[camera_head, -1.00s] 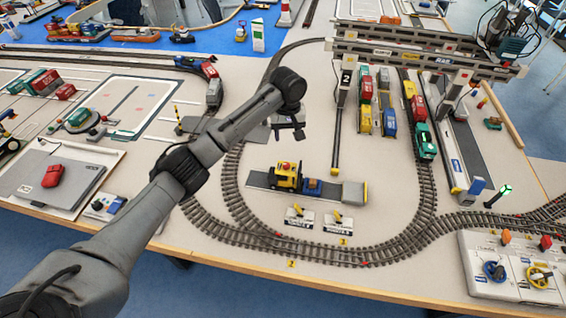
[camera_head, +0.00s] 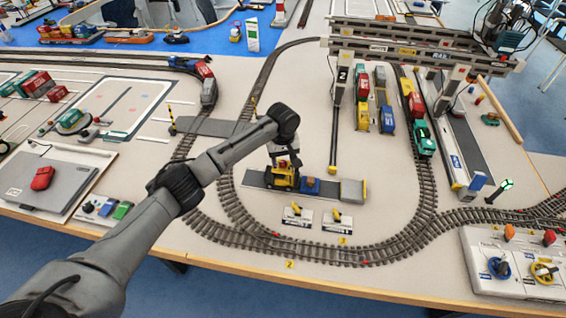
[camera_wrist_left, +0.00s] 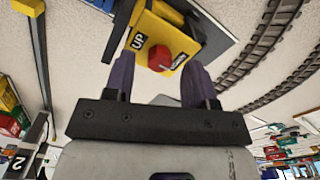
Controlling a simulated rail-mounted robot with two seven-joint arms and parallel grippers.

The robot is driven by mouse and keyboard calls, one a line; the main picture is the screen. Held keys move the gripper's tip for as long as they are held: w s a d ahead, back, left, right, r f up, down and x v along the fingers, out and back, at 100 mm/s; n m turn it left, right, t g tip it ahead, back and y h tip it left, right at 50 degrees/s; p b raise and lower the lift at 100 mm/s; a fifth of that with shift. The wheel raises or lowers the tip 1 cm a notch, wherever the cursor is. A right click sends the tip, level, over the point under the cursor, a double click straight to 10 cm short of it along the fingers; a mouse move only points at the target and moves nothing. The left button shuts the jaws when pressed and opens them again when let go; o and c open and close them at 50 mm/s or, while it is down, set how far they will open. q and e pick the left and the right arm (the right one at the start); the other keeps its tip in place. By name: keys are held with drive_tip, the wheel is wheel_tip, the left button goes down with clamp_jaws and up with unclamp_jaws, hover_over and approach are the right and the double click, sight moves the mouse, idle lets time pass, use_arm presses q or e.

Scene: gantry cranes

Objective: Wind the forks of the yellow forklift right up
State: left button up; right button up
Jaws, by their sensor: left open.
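The yellow forklift (camera_head: 282,181) stands on a grey strip inside the track loop, with a blue load (camera_head: 310,186) to its right. In the left wrist view the forklift's yellow top (camera_wrist_left: 178,28) carries a red knob (camera_wrist_left: 160,59) and black labels reading UP and DOWN. My left gripper (camera_head: 284,158) is over the forklift. In the left wrist view the gripper (camera_wrist_left: 158,76) is open, its two dark fingers on either side of the knob and apart from it. The forks are not clear in either view. My right gripper is not in view.
The grey strip (camera_head: 255,180) ends at a pale block (camera_head: 352,191) on the right. Two small lever plates (camera_head: 297,216) lie in front. Curved track (camera_head: 225,190) runs around them. The gantry crane (camera_head: 410,45) and several wagons (camera_head: 387,120) stand behind to the right.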

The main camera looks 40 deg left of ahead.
use_arm(q)
drive_tip(key=shift+f, duration=0.7)
drive_tip(key=shift+c, duration=0.5)
